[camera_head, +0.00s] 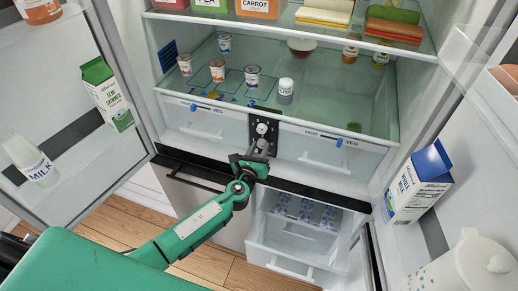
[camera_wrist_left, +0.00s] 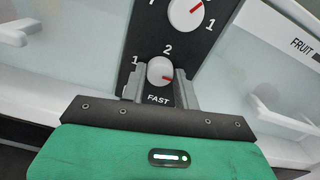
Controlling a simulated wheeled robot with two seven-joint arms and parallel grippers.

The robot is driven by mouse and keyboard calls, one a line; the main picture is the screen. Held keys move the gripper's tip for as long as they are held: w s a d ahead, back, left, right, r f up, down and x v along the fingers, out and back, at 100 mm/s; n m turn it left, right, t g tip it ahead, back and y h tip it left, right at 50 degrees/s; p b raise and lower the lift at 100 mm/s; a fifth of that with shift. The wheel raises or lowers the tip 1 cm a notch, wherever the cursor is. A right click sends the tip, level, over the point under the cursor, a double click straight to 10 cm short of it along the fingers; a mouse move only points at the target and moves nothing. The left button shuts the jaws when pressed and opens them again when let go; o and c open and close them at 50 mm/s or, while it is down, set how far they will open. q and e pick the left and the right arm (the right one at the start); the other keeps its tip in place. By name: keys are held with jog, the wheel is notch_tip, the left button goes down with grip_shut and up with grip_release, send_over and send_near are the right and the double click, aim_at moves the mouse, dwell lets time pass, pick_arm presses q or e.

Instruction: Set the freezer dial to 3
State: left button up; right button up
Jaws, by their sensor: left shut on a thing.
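The black control panel (camera_head: 251,129) stands between the two veg drawers in the fridge. Its upper white dial (camera_head: 261,128) shows in the head view and, with a red mark, in the left wrist view (camera_wrist_left: 185,12). The lower dial (camera_wrist_left: 158,68), white with a red mark, has 1 to its left, 2 above and FAST below. Its mark points right, slightly down; the right finger covers any print there. My left gripper (camera_head: 259,150) is shut on this lower dial, one finger on each side. My right gripper is not in view.
Veg drawers (camera_head: 205,121) flank the panel. Below right, an open freezer drawer (camera_head: 290,249) juts out. The open left door holds a green carton (camera_head: 107,94) and a milk bottle (camera_head: 30,160); the open right door holds a blue-white milk carton (camera_head: 416,188). Several yoghurt pots (camera_head: 252,76) stand above.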

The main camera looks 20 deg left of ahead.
pick_arm(q)
jog(key=o, duration=1)
jog(key=shift+c, duration=0.2)
jog(key=shift+s, duration=0.1)
jog(key=s+b, duration=0.2)
jog(key=s, duration=1.1)
jog(key=shift+s+a+b, duration=0.2)
jog(key=shift+s+b, duration=0.1)
jog(key=shift+s, duration=0.05)
